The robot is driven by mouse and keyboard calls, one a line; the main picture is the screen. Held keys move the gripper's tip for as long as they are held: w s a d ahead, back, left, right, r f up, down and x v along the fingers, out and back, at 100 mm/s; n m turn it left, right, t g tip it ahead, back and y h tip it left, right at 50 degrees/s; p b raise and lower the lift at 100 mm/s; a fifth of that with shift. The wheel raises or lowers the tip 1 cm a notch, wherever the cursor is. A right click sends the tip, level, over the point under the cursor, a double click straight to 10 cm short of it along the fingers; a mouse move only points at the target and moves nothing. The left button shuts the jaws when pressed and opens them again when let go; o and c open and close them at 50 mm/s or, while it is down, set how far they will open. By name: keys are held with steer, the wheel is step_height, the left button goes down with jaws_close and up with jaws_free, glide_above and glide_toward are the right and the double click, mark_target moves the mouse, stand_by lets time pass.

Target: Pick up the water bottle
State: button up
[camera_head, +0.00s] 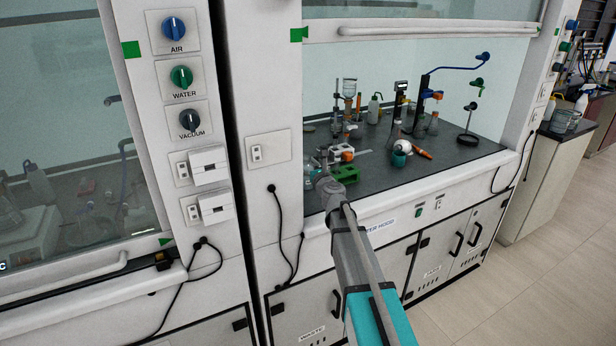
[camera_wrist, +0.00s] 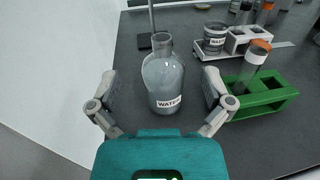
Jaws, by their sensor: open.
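The water bottle (camera_wrist: 163,78) is a clear glass flask with a narrow neck and a white label reading WATER. In the wrist view it stands upright on the dark hood surface. My gripper (camera_wrist: 160,92) is open, with one finger to the left of the bottle and one to the right. Clear gaps show between the fingers and the glass. In the head view my gripper (camera_head: 326,172) reaches into the right hood, and I cannot make out the bottle clearly there.
A green rack (camera_wrist: 262,98) holding an orange-capped tube stands close to the right finger. A small labelled jar (camera_wrist: 214,40) and a white rack (camera_wrist: 245,38) are behind it. The hood's side wall (camera_wrist: 60,70) is at left. A dark stand (camera_wrist: 148,38) is behind the bottle.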

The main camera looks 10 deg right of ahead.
steer(key=shift+d+f, duration=0.1)
step_height(320, 180, down, 8)
steer(key=b, duration=0.8)
steer(key=shift+f, duration=0.1)
steer(key=shift+w+r, duration=0.2)
steer(key=shift+w, duration=0.4)
steer(key=shift+w, duration=0.1)
steer(key=shift+w+a, duration=0.2)
steer(key=shift+w, duration=0.8)
steer(key=shift+w+a, duration=0.2)
steer(key=shift+w, duration=0.8)
steer(key=shift+w+a, duration=0.2)
steer(key=shift+w, duration=0.8)
